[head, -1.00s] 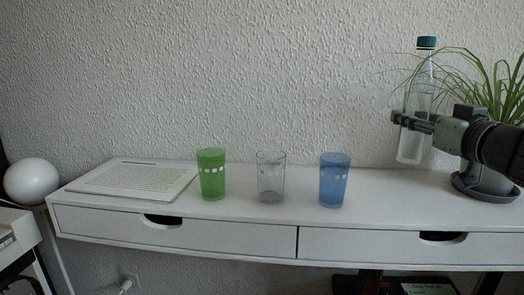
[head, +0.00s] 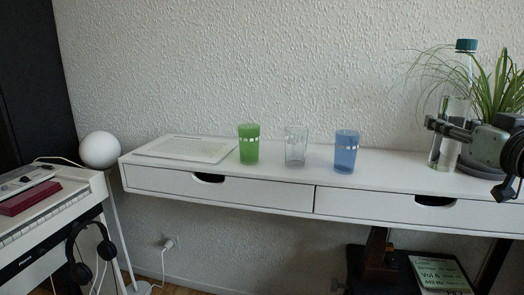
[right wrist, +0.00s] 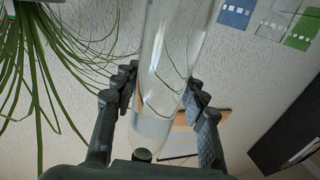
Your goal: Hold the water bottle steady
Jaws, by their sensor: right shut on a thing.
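The clear water bottle (head: 449,150) with a teal cap stands upright at the right end of the white desk, in front of the plant. My right gripper (head: 447,127) is shut around the bottle's body from the right. In the right wrist view the bottle (right wrist: 172,60) lies between the two fingers of the right gripper (right wrist: 160,98). Whether the bottle's base touches the desk is hard to tell. My left gripper is not in view.
A green cup (head: 249,145), a clear glass (head: 295,148) and a blue cup (head: 346,152) stand on the white desk (head: 390,172), left of the bottle. A potted plant (head: 495,90) is close behind the gripper. A keyboard (head: 50,215) stands far left.

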